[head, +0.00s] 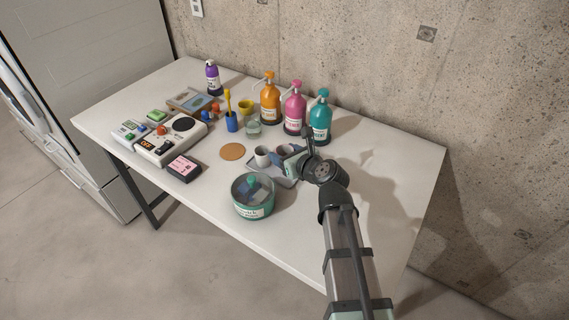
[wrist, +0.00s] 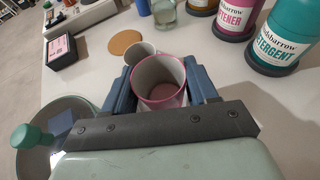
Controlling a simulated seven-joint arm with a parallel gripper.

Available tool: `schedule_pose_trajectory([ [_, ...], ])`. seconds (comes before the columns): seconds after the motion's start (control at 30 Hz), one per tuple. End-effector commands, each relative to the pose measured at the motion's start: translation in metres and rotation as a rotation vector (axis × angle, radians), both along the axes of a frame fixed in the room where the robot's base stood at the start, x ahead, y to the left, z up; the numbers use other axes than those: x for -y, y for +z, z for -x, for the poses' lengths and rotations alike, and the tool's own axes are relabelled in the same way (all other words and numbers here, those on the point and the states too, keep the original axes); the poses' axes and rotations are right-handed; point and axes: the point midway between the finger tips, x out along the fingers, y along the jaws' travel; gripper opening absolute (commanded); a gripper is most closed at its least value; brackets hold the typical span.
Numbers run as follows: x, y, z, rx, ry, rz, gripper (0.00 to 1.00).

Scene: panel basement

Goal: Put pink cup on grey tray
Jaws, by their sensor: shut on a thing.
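The pink cup (wrist: 161,92), pale inside with a pink rim, stands upright between the two blue fingers of my gripper (wrist: 161,84) in the wrist view. My gripper is shut on it. In the head view my gripper (head: 289,160) is at the grey tray (head: 287,183), and the cup is mostly hidden by it. The cup appears over or at the tray's far right part; I cannot tell whether it touches the tray. A pale grey cup (head: 262,156) stands on the tray to the left; it also shows just behind the pink cup in the wrist view (wrist: 139,51).
A green lidded pot (head: 253,207) stands in front of the tray. Orange, pink and teal pump bottles (head: 320,124) stand behind. The table's right end is clear.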

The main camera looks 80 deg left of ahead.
Motion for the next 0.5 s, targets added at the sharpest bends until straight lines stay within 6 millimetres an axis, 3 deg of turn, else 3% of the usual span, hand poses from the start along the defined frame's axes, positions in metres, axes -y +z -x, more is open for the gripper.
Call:
schedule_pose_trajectory([
  [0.23,0.000,-0.010,0.000,0.000,0.000,0.001,0.29],
  [0.5,0.000,-0.037,0.000,0.000,0.000,0.001,0.29],
])
